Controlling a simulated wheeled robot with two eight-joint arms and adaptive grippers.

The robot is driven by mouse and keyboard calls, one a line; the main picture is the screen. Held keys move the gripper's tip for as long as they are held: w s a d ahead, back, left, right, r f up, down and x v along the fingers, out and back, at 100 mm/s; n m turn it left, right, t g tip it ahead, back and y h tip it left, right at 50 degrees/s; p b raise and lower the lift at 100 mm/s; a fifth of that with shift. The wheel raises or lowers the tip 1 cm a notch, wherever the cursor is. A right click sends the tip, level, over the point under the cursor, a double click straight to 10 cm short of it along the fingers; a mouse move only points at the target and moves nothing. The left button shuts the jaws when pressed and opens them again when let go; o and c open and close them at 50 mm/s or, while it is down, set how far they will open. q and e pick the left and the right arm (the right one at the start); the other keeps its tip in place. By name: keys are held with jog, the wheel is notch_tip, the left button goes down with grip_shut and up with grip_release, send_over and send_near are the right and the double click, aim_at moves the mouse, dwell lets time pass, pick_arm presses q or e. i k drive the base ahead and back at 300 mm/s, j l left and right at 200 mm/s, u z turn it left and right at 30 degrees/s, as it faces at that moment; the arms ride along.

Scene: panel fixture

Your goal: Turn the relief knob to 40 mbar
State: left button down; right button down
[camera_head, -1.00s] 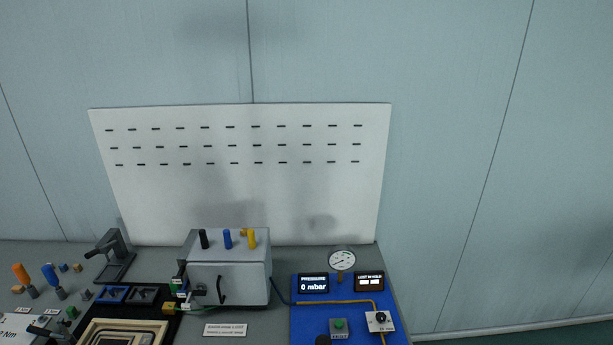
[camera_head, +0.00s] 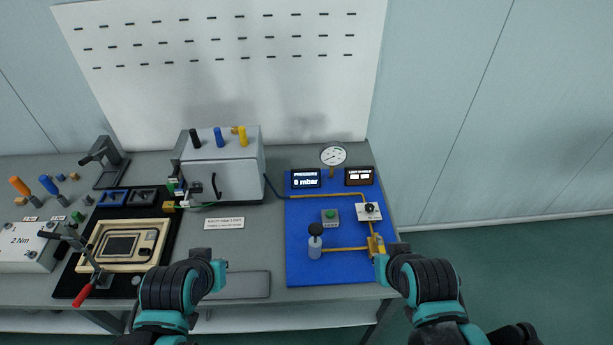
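A black knob (camera_head: 369,208) on a small white plate sits at the right of the blue panel (camera_head: 340,271); its label is too small to read. The pressure display (camera_head: 305,178) reads what looks like 0 mbar. A round dial gauge (camera_head: 333,155) stands behind it. A black-topped cylinder (camera_head: 315,240) and a brass fitting (camera_head: 376,246) stand nearer me on the panel. My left gripper (camera_head: 218,272) is over the front of the bench, left of the panel. My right gripper (camera_head: 382,266) is at the panel's front right corner, below the black knob and near the brass fitting. Finger openings are unclear.
A green button (camera_head: 330,216) on a grey box and a second display (camera_head: 359,176) are on the panel, with yellow piping between parts. A grey box (camera_head: 222,168) with coloured posts stands left. A red-handled clamp (camera_head: 82,292) and tray are farther left.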

aim_at(369, 208)
jog(key=i+l+z, duration=0.15)
jog(key=z, duration=0.25)
jog(key=i+l+z, duration=0.15)
jog(key=z, duration=0.25)
jog(key=i+l+z, duration=0.2)
jog(key=z, duration=0.2)
